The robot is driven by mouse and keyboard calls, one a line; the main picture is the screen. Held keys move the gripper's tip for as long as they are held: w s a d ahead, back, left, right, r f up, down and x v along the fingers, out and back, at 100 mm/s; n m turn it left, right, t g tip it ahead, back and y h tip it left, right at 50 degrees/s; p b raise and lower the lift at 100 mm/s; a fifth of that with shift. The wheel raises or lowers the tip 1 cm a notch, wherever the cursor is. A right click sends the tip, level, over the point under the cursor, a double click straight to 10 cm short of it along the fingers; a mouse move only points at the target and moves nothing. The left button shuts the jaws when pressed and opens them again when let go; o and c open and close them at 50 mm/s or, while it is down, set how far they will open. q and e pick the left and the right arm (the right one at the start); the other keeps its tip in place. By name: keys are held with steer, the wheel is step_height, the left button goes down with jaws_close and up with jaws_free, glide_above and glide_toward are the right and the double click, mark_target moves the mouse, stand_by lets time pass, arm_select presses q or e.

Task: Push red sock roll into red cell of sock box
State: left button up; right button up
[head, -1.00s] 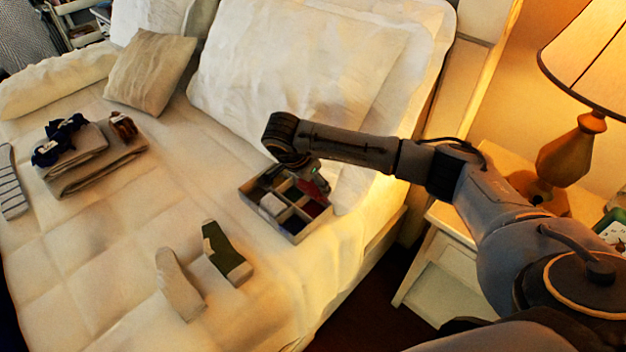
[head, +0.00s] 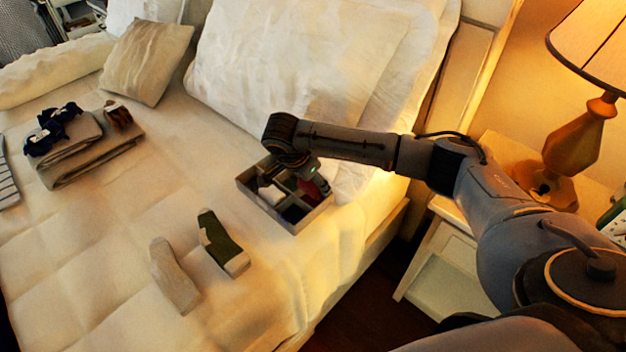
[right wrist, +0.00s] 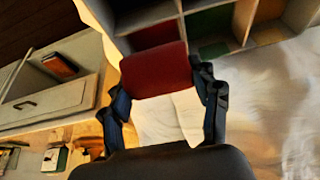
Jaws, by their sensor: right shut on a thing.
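The red sock roll (right wrist: 155,70) sits between the two fingers of my right gripper (right wrist: 160,98) in the right wrist view. The gripper is shut on it. In the head view my right gripper (head: 307,172) is over the right part of the sock box (head: 262,210), and a bit of red shows beside it. The box also shows at the top of the wrist view (right wrist: 180,8), with a dark red cell (right wrist: 155,34) just beyond the roll and a green cell beside it. I cannot tell the roll's height relative to the box rim. My left gripper is not in view.
A green and a pale sock (head: 175,275) lie in front of the box. Folded cloth (head: 92,160) with dark items lies at left. Pillows (head: 290,70) stand behind. A nightstand (head: 440,265) with a lamp is at right.

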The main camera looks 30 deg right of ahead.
steer(key=shift+f+b, duration=0.75)
steer(key=shift+f, duration=0.15)
steer(key=shift+r, duration=0.15)
stand_by(0.4)
steer(key=o, duration=1)
steer(key=v, duration=1.2)
